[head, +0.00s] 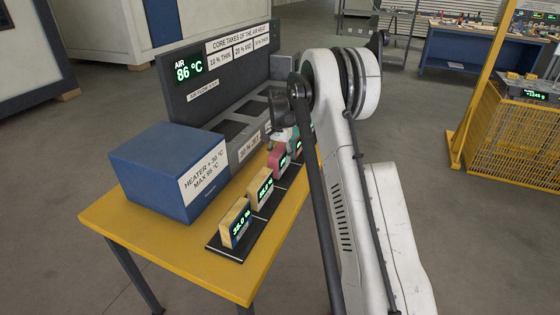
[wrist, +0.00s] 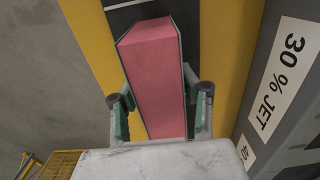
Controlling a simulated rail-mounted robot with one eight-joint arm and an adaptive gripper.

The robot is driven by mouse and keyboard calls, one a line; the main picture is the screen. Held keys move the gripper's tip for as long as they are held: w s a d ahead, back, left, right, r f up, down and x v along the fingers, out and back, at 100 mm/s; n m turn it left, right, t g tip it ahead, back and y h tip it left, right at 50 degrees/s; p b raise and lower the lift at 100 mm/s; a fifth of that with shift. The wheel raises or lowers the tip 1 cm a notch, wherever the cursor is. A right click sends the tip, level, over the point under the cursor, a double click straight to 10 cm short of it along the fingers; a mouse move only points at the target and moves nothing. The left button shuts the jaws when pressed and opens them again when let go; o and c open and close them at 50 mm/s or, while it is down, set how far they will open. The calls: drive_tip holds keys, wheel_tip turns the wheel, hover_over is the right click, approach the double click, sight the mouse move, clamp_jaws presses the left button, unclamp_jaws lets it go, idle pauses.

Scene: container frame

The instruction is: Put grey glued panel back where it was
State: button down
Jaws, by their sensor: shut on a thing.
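My gripper (wrist: 160,96) is shut on a pink block (wrist: 154,75) with thin grey faces along its sides; green finger pads press on both sides in the wrist view. In the head view my gripper (head: 284,134) is low over the dark strip (head: 227,252) on the yellow table, and a pink block (head: 277,163) with a green readout shows just below it. I cannot tell whether the held block touches the strip. No separate loose grey panel can be made out.
Two yellowish blocks (head: 236,220) (head: 262,188) with readouts stand on the strip's near part. A blue heater box (head: 165,170) and a dark, labelled air unit (head: 188,80) stand along the strip's left. My arm hides the table's far right.

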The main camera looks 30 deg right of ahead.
drive_tip(key=shift+f, duration=0.65)
drive_tip(key=shift+f, duration=0.1)
drive_tip(key=shift+f, duration=0.15)
drive_tip(key=c, duration=1.1)
unclamp_jaws()
